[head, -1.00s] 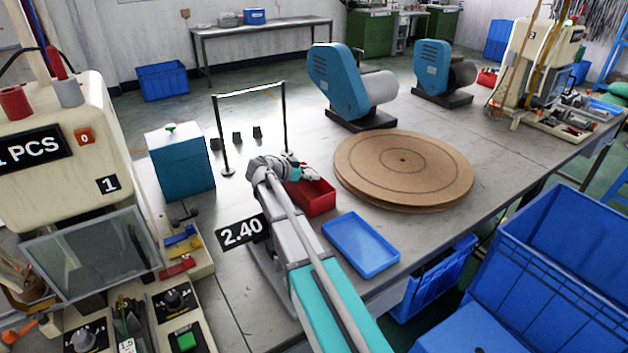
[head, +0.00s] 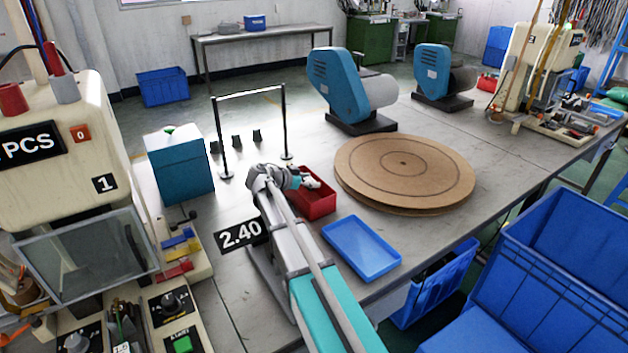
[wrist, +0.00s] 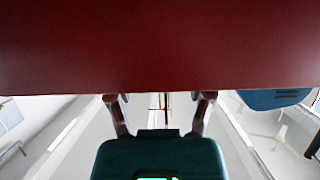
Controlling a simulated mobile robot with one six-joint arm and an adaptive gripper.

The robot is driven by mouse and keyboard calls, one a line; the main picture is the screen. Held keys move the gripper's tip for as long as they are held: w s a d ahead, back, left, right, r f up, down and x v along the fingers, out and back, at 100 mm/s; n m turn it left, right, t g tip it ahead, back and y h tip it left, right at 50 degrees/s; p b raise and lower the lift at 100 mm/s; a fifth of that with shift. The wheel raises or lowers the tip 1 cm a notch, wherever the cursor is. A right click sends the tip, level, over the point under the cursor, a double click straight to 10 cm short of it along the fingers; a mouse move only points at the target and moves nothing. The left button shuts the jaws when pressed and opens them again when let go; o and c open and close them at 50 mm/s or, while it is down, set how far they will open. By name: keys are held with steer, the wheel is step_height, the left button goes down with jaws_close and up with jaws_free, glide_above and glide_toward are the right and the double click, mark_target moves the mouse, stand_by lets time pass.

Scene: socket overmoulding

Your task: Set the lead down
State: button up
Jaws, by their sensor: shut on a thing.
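My gripper (head: 312,182) is over the small red bin (head: 316,207) on the table in the head view. In the wrist view a plain red surface (wrist: 160,45), apparently the bin, fills the upper half and hides the fingertips. My gripper's two fingers (wrist: 160,100) show below its edge, apart from each other. Thin lines run between them, likely the lead (wrist: 166,101); most of it is hidden. The lead cannot be made out in the head view. I cannot tell whether it touches the bin.
A blue tray (head: 361,250) lies in front of the red bin. A round brown board stack (head: 404,170) is to the right. A black frame (head: 249,94) and a teal box (head: 180,170) stand behind and left. A moulding machine (head: 60,160) stands at the left.

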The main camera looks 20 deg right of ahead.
steer(key=o, duration=1.1)
steer(key=shift+r, duration=0.15)
steer(key=shift+r+p, duration=0.45)
steer(key=shift+p, duration=0.2)
steer(key=p+v, duration=0.4)
steer(key=v, duration=0.8)
